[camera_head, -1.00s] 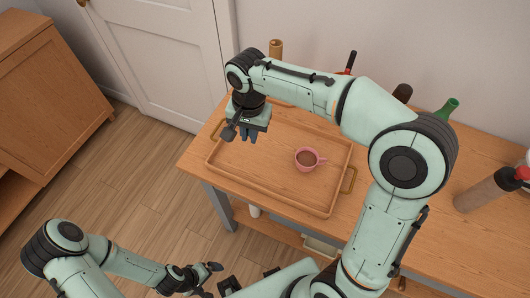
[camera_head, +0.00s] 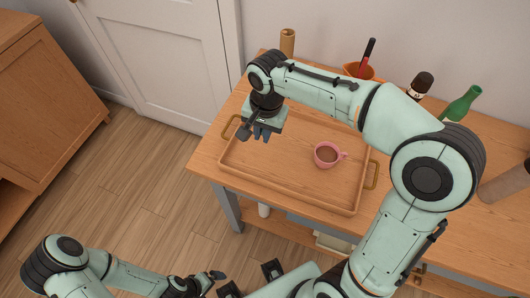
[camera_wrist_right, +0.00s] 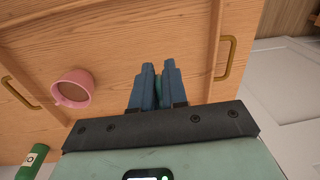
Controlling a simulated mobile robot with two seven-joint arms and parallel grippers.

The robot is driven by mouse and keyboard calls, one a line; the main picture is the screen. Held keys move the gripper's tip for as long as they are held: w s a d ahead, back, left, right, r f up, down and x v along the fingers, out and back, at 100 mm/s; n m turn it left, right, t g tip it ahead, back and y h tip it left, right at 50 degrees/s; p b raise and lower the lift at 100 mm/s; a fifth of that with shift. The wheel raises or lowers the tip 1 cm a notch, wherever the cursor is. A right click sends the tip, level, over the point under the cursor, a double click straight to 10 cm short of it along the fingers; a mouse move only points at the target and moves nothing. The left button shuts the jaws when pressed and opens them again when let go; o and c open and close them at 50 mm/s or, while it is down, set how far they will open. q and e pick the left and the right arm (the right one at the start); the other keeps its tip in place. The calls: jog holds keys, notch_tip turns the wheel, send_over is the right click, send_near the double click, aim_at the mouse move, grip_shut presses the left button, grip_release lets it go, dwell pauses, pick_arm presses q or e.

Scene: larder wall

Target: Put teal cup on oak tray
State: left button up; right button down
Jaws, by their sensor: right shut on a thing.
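The oak tray (camera_head: 285,167) lies on the wooden table in the head view, with a brass handle at each end. Its floor (camera_wrist_right: 112,45) fills much of the right wrist view. My right gripper (camera_head: 262,135) points down over the tray's left part. Its blue fingers (camera_wrist_right: 158,88) are shut on a teal thing, taken to be the teal cup (camera_wrist_right: 159,90). Only a sliver of it shows between the fingers. My left gripper (camera_head: 212,279) is low in the head view, away from the table, and its jaw state is unclear.
A pink cup (camera_head: 326,155) with dark contents stands on the tray's right part; it also shows in the right wrist view (camera_wrist_right: 72,88). A green bottle (camera_head: 462,104), a dark-capped bottle (camera_head: 421,86), an orange pot (camera_head: 357,71) and a brown cylinder (camera_head: 287,42) stand behind.

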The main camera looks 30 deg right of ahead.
aim_at(262, 158)
notch_tip(262, 158, down, 10)
jog(key=shift+w+r+b, duration=0.1)
jog(key=shift+r+b, duration=0.05)
jog(key=shift+b, duration=0.25)
jog(key=shift+f, duration=0.25)
jog(key=c, duration=1.1)
grip_release()
jog(key=shift+r, duration=0.1)
jog(key=shift+c, duration=0.2)
jog(key=shift+r, duration=0.5)
notch_tip(262, 158, up, 11)
jog(key=p, duration=0.1)
jog(key=shift+s+d+r, duration=0.2)
jog(key=shift+s, duration=0.25)
jog(key=shift+f, duration=0.1)
